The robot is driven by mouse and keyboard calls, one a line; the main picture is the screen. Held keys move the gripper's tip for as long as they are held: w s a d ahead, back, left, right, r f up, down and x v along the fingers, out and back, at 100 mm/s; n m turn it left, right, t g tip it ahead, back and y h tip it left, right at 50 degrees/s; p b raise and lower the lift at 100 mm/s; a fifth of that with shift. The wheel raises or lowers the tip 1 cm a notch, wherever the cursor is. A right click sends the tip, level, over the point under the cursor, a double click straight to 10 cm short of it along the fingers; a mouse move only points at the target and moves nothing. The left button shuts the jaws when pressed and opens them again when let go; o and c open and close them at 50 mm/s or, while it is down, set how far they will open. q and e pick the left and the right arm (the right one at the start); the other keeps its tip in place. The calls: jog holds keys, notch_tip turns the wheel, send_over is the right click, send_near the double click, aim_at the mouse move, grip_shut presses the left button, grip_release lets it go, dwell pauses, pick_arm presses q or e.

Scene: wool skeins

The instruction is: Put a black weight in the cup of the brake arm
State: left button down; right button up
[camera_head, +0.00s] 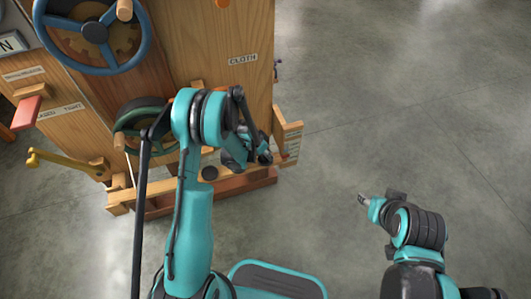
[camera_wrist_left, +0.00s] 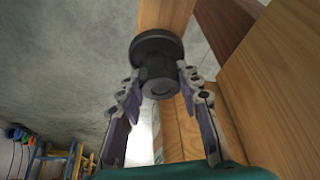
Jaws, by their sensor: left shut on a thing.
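In the left wrist view, my left gripper (camera_wrist_left: 158,92) has its fingers closed on the knob of a black weight (camera_wrist_left: 157,50). The weight's wider disc lies beyond the fingertips, close to a wooden post. In the head view my left gripper (camera_head: 262,156) is at the right side of the wooden machine, mostly behind my own arm; the held weight cannot be made out there. My right gripper (camera_head: 363,200) is empty-looking, over the floor.
The wooden machine (camera_head: 225,30) carries a blue handwheel (camera_head: 95,33), a green wheel (camera_head: 140,118) and a red handle (camera_head: 26,112). A wooden bracket (camera_head: 288,132) juts out close to my left gripper. The concrete floor at right is clear.

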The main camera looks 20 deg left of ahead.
pick_arm(q)
jog(key=shift+f, duration=0.9)
jog(key=c, duration=1)
grip_release()
jog(key=s+r+n, duration=0.1)
jog(key=s+r, duration=0.3)
jog(key=r, duration=0.5)
jog(key=s+r+n+t+y, duration=0.1)
jog(key=s+r, duration=0.4)
jog(key=r, duration=0.3)
jog(key=s+r+n, duration=0.1)
jog(key=s+r, duration=0.3)
jog(key=r, duration=0.5)
jog(key=s+r+n, duration=0.1)
jog(key=s, duration=0.3)
jog(key=s+r+n+t+y, duration=0.1)
jog(key=s+r, duration=0.1)
jog(key=s, duration=0.2)
jog(key=s+r+n+t, duration=0.1)
jog(key=s, duration=0.4)
jog(key=shift+a+r+n+y, duration=0.1)
jog(key=shift+r+n+y, duration=0.05)
jog(key=shift+n+y, duration=0.15)
